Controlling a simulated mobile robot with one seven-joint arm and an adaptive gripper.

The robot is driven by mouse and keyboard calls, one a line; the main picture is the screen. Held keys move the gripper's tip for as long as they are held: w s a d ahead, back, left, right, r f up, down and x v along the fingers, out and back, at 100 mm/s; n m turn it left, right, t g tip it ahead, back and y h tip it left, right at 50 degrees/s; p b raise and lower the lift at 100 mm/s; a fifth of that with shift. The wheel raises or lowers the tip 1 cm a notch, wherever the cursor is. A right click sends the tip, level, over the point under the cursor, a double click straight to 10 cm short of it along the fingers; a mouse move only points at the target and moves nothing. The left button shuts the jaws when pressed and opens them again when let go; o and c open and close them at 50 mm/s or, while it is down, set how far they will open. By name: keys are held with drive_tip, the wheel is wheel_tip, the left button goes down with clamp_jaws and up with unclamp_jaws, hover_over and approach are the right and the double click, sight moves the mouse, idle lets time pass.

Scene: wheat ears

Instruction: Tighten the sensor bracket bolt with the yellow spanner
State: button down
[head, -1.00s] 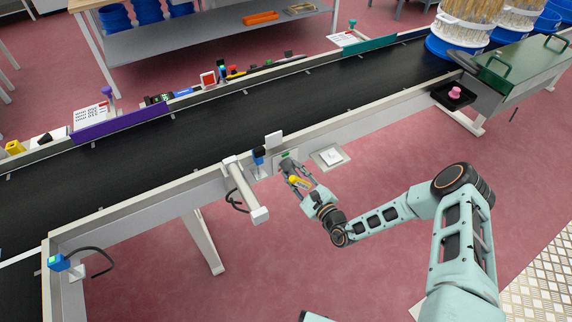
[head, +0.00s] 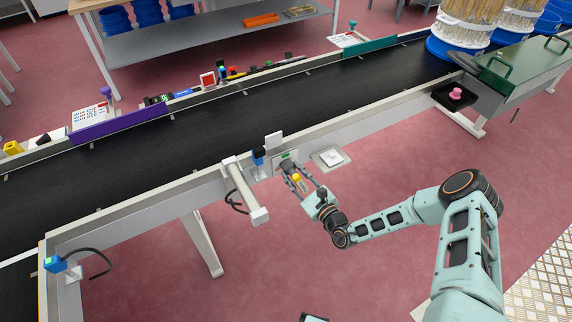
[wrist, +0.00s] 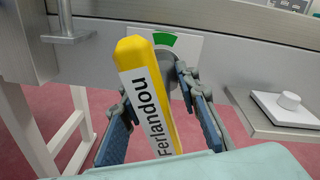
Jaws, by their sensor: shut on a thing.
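The yellow spanner (wrist: 146,85) is held between the fingers of my gripper (head: 301,184). In the wrist view its yellow handle, with a white label reading "Ferlandou", rises between the two blue-grey finger pads; in the head view the spanner (head: 296,177) is a small yellow piece. Its far end points at a pale plate with a green arc (wrist: 178,42) on the conveyor's side. A grey round part (wrist: 166,62) shows behind the handle; I cannot tell whether the spanner sits on a bolt. A blue-and-black sensor (head: 258,156) stands just left of the plate. The bolt is not clearly visible.
A grey roller-like post (head: 245,190) juts from the conveyor left of my gripper. A pale plate with a white knob (head: 331,157) sticks out close on the right. The black belt (head: 250,105) runs behind. The red floor in front is mostly clear.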

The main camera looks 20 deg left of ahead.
drive_tip(key=shift+m+b, duration=0.3)
drive_tip(key=shift+m, duration=0.6)
drive_tip(key=shift+f, duration=0.1)
drive_tip(key=shift+m+b, duration=0.45)
drive_tip(key=shift+m, duration=0.75)
drive_tip(key=shift+m, duration=0.5)
drive_tip(key=shift+s+d, duration=0.15)
